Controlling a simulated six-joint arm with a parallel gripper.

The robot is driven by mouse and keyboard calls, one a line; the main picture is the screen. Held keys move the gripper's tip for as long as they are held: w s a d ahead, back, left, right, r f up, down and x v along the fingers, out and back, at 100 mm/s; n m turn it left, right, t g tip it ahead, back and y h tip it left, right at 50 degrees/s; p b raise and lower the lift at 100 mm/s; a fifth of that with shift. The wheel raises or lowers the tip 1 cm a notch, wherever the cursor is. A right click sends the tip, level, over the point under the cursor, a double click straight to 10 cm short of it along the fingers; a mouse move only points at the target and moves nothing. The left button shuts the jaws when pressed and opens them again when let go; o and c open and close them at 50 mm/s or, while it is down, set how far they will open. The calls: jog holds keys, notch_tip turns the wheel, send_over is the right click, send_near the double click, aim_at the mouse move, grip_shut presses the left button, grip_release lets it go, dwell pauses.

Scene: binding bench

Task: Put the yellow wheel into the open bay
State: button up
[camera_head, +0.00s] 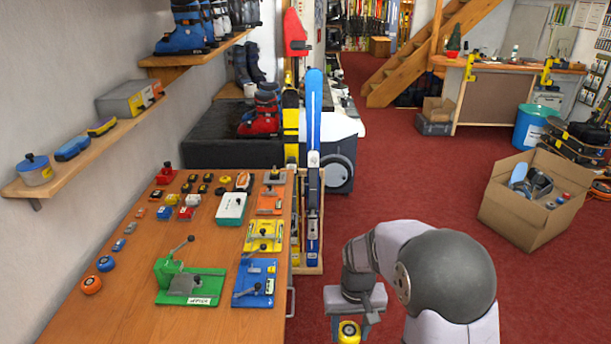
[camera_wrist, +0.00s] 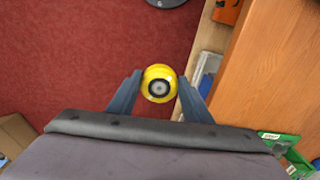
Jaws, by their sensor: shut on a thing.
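The yellow wheel (camera_wrist: 159,84) is round with a grey hub and sits between the two fingertips of my gripper (camera_wrist: 158,79) in the wrist view. My gripper is shut on it. In the head view my gripper (camera_head: 348,316) points down off the right side of the bench (camera_head: 130,318), with the yellow wheel (camera_head: 349,333) at its lower end, partly cut by the picture's bottom edge. Red floor lies below the wheel in the wrist view. I cannot make out which place is the open bay.
The bench holds a green clamp fixture (camera_head: 190,284), a blue plate (camera_head: 254,284), a yellow plate (camera_head: 264,236) and an orange wheel (camera_head: 91,285). Skis (camera_head: 313,170) stand upright in a wooden rack at the bench's right edge. A cardboard box (camera_head: 530,215) stands on the floor.

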jog(key=shift+m, duration=0.3)
jog(key=s+d, duration=0.1)
jog(key=d, duration=0.2)
jog(key=s+d, duration=0.1)
jog(key=shift+s+d+f, duration=0.25)
jog(key=shift+s, duration=0.05)
jog(key=shift+a, duration=0.1)
jog(key=a+n+t+y, duration=0.15)
jog(key=a+n, duration=0.25)
jog(key=a, duration=3)
jog(key=s+a+n+y, duration=0.1)
jog(key=s+a+n, duration=0.1)
jog(key=s+a, duration=2.1)
jog(key=shift+s+a+n+y+p, duration=0.25)
jog(key=shift+a+n+y+p, duration=0.15)
jog(key=shift+a, duration=0.4)
